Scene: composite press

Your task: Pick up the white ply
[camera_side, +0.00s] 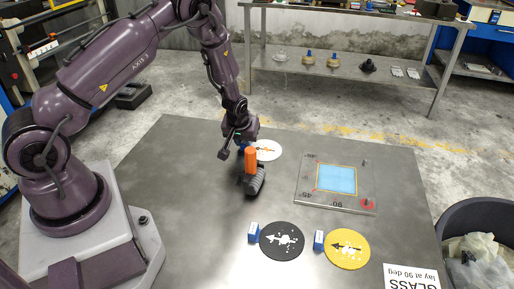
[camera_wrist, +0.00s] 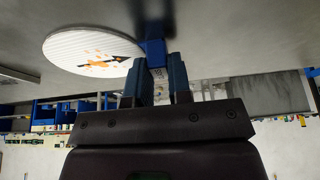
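The white ply (camera_side: 266,150) is a white disc with orange marks and a dark arrow, lying at the far side of the table. It also shows in the wrist view (camera_wrist: 80,48), with a blue block (camera_wrist: 153,50) at its edge. My gripper (camera_side: 240,147) is low at the ply's left edge in the side view. In the wrist view its two blue-grey fingers (camera_wrist: 158,66) stand a little apart, with the blue block at their tips. I cannot tell whether they touch or clamp it. The ply looks flat on the table.
An orange-handled roller (camera_side: 252,175) stands close in front of my gripper. A black disc (camera_side: 282,240) and a yellow disc (camera_side: 346,249) lie nearer, each with a blue block. A plate (camera_side: 310,199) bearing a light-blue square (camera_side: 337,178) lies right. The table's left front is clear.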

